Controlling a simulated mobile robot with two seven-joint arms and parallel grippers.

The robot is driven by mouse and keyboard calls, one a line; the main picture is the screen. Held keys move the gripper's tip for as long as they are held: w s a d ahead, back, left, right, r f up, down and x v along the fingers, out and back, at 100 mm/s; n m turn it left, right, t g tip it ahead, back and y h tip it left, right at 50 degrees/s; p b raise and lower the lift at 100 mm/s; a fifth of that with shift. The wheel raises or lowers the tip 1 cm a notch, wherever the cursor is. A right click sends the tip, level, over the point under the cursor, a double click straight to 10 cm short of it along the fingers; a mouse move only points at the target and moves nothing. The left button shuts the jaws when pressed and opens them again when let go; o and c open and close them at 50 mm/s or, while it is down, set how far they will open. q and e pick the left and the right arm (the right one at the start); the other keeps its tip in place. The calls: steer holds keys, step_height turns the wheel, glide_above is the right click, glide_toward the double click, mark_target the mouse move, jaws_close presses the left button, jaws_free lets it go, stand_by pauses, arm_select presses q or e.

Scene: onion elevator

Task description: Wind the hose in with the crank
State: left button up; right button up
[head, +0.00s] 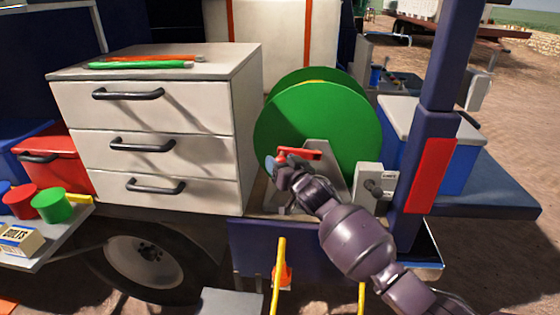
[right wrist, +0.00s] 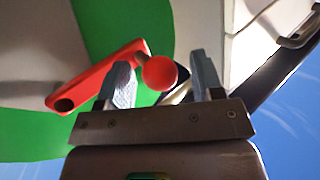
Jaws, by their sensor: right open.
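The green hose reel (head: 310,120) stands on the truck bed, right of the white drawer cabinet. Its red crank (head: 305,153) sits at the front of the reel's grey support. In the right wrist view the crank's red arm (right wrist: 95,78) slants up to a round red knob (right wrist: 160,72). My right gripper (head: 277,165) is at the crank's left end. In the right wrist view my right gripper (right wrist: 160,85) is open, with the knob between its fingers, closer to the left finger. Whether they touch is unclear. The hose itself cannot be made out. My left gripper is not in view.
The white drawer cabinet (head: 155,125) stands close left of the reel, with green and orange tools on top. A small grey box with a lever (head: 370,187) is right of the crank. A dark post (head: 425,130) and a blue cooler (head: 465,160) stand further right.

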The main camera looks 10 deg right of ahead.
steer(key=shift+w+a, duration=0.15)
steer(key=shift+w, duration=0.35)
steer(key=c, duration=1.1)
steer(key=shift+a, duration=0.1)
steer(key=shift+r, duration=0.15)
